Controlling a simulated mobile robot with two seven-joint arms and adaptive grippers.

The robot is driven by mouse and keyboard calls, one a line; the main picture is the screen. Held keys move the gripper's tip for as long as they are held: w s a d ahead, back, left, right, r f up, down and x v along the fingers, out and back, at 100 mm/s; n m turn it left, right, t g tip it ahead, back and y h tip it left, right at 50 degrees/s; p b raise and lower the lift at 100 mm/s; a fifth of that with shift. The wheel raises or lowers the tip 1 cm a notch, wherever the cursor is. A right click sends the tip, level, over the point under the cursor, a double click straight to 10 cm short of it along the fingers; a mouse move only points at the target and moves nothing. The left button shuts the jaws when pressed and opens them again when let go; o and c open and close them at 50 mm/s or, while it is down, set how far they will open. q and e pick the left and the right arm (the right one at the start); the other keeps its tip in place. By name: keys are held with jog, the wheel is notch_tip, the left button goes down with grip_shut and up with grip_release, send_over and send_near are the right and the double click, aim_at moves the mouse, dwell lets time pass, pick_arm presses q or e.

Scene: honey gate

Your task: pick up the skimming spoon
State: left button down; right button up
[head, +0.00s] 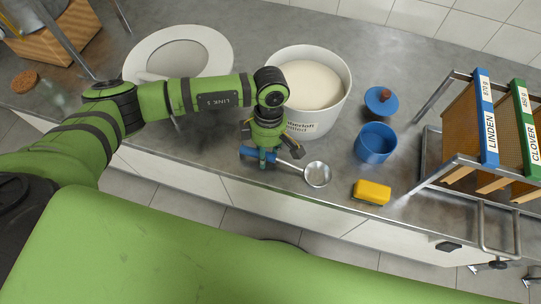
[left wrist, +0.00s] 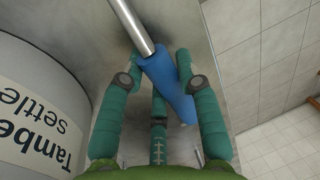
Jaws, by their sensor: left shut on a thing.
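The skimming spoon (head: 317,174) has a round pale bowl, a metal shaft and a blue handle. In the head view it lies at the front of the grey counter, in front of the white tub. My left gripper (head: 264,160) is over the blue handle, pointing down. In the left wrist view the green fingers of my left gripper (left wrist: 157,88) are closed around the blue handle (left wrist: 168,84), and the metal shaft runs up out of view. I cannot tell whether the spoon touches the counter. My right gripper is not in view.
A white tub (head: 318,118) with pale contents stands just behind the gripper. A blue jar (head: 375,143), its lid (head: 381,101) and a yellow sponge (head: 372,192) are to the right. A metal rack (head: 452,165) holds frames labelled LINDEN and CLOVER. A white ring-shaped plate (head: 221,48) lies at the left.

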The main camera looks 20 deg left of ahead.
pick_arm(q)
jog(key=shift+r, duration=0.1)
jog(key=shift+r, duration=0.3)
jog(key=r, duration=0.1)
jog(key=d+r+b, duration=0.1)
jog(key=r, duration=0.1)
jog(key=shift+w+r, duration=0.2)
jog(key=shift+r, duration=0.1)
jog(key=w+d+r+b, duration=0.2)
jog(key=d+r, duration=0.4)
jog(key=d, duration=0.4)
jog(key=shift+w+d+r+b, duration=0.15)
jog(key=shift+w+r+b, duration=0.2)
jog(key=shift+b, duration=0.3)
